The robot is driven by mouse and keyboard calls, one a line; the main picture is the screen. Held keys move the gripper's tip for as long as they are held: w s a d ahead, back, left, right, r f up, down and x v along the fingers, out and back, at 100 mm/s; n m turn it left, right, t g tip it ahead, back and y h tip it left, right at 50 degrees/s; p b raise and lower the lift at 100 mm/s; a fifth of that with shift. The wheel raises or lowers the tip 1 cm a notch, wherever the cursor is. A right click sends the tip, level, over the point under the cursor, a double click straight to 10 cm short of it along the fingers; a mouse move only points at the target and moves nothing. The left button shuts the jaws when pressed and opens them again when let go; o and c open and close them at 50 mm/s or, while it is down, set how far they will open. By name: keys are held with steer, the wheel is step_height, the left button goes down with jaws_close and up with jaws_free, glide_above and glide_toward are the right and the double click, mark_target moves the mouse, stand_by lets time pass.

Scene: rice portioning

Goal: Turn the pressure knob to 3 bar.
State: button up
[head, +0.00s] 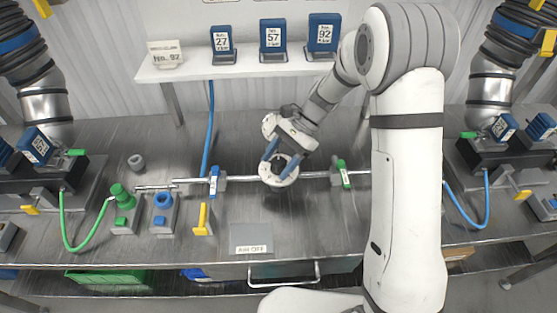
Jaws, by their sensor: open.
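My gripper (280,160) is in the middle of the bench, pointing down, with its blue fingers apart over a white round part (265,177) on the metal pipe (315,175). The fingers and wrist hide much of this part. I cannot tell whether the fingers touch it, and no scale or bar mark on it is readable. A green knob (121,193) and a blue ring-shaped knob (162,201) stand on grey blocks to the left. I cannot tell from the picture which of these is the pressure knob.
A blue lever (214,181) and a green lever (343,174) sit on the pipe either side of my gripper. A yellow handle (203,215) and a plate marked "Add OFF" (251,241) are in front. A white shelf (190,73) with number signs is behind. Dark machines stand at both sides.

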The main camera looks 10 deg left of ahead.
steer(key=b+v, duration=0.1)
steer(key=v, duration=0.6)
steer(key=shift+w+d+r, duration=0.2)
steer(key=shift+r, duration=0.1)
stand_by(0.3)
